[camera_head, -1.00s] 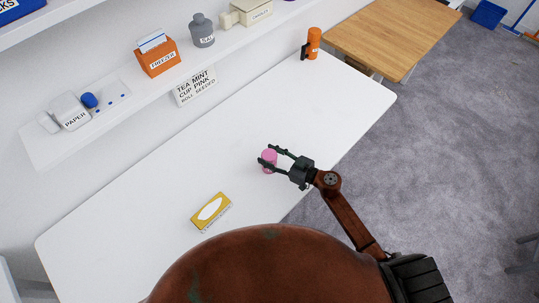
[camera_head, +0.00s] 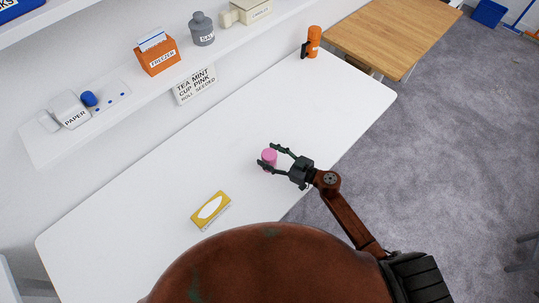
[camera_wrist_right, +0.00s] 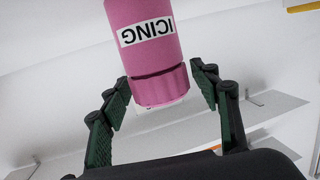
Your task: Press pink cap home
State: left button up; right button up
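A pink bottle labelled ICING (camera_wrist_right: 150,35) stands on the white table in the head view (camera_head: 269,155). In the right wrist view its label is upside down, and its ribbed pink cap (camera_wrist_right: 162,88) is at the lower end in the picture. A dark seam shows between cap and bottle; I cannot tell how wide the gap is. My right gripper (camera_head: 267,154) is open around the bottle, one finger on each side. In the wrist view the fingers are apart from the cap. My left gripper is not in view.
An orange bottle (camera_head: 313,42) stands at the far corner. A wall shelf (camera_head: 120,105) holds several containers. The table around the pink bottle is clear.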

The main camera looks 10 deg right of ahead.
jog(key=shift+o, duration=0.9)
jog(key=v, duration=1.2)
